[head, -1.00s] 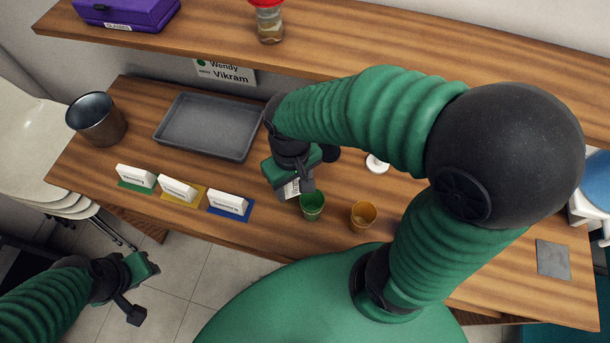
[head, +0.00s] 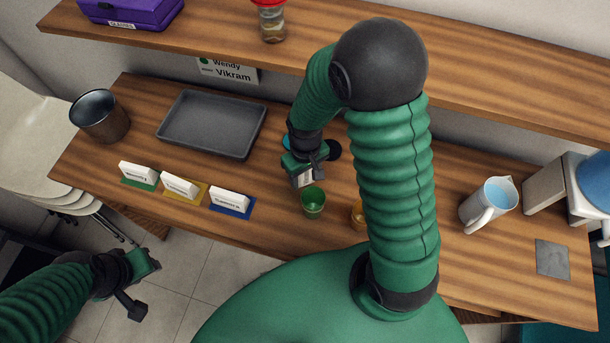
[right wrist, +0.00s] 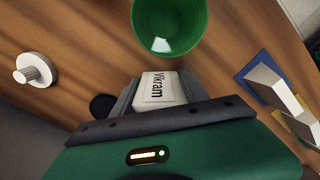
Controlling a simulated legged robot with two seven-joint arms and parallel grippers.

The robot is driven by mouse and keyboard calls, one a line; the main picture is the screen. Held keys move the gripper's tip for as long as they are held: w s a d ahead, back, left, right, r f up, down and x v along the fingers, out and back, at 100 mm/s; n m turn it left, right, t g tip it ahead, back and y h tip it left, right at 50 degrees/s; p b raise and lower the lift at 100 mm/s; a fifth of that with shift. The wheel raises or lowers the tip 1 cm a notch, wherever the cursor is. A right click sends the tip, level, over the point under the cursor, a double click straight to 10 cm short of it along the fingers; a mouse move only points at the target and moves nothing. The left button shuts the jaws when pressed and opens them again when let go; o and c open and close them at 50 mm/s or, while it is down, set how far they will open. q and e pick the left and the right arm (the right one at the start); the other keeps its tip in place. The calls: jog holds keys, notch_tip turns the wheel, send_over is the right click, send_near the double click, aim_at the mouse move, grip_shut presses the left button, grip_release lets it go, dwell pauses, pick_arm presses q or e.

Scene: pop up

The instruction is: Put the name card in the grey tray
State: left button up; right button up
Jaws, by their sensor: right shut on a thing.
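A small white name card (right wrist: 160,88) reading "Vikram" is between the fingers of my right gripper (right wrist: 165,108) in the right wrist view. In the head view, my right gripper (head: 308,172) is shut on the card (head: 306,180), just behind the green cup (head: 313,201). The grey tray (head: 190,149) lies flat to the left of that gripper, apart from it, and looks empty. My left gripper (head: 140,285) is at the lower left, off the table and over the floor; its jaw state is unclear.
Three other white cards stand on green, yellow and blue mats (head: 231,203) in front of the tray. A metal cup (head: 100,118) stands left of the tray. A yellow cup (head: 357,213) is partly hidden by my arm. A jug (head: 487,205) stands right. A shelf (head: 400,55) runs behind.

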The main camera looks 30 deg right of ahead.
jog(key=shift+w+f, duration=0.1)
jog(key=shift+f, duration=0.15)
jog(key=shift+f, duration=0.1)
jog(key=o, duration=1.4)
jog(key=shift+o, duration=0.2)
